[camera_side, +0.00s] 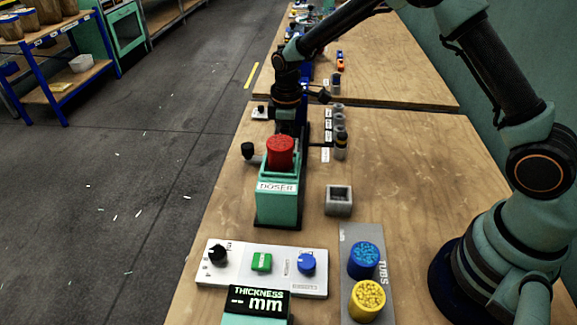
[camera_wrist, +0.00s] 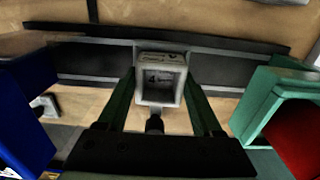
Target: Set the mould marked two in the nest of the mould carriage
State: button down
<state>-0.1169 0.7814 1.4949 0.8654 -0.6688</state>
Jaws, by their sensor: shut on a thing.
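In the wrist view my gripper (camera_wrist: 161,82) has its two green fingers closed on a grey square mould (camera_wrist: 161,60) with an open cavity. A mark shows inside the cavity, but I cannot read it for sure. The held mould is over a dark rail (camera_wrist: 95,62). A black knob (camera_wrist: 155,123) shows just below the mould in the picture. The carriage nest is hidden, so I cannot tell whether the mould touches it. In the side view my fingers and the held mould are hidden behind the doser (camera_side: 281,203). Another grey square mould (camera_side: 338,200) stands on the table.
The doser with its red top (camera_side: 280,150) stands close to my gripper, right in the wrist view. A blue body (camera_wrist: 22,115) is on the left there. A control panel (camera_side: 262,270), thickness display (camera_side: 258,301) and tub tray (camera_side: 350,240) are in front.

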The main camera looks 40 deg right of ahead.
jog(key=shift+f, duration=0.2)
grip_release()
notch_tip(320, 180, up, 12)
jog(key=s+d+r+m+t, duration=0.3)
jog(key=s+r+m, duration=0.2)
jog(key=s+r, duration=0.5)
jog(key=s+d+m+t, duration=0.2)
jog(key=s+m, duration=0.2)
jog(key=s, duration=0.5)
jog(key=shift+s+d+f+t, duration=0.25)
jog(key=shift+s+d+t, duration=0.05)
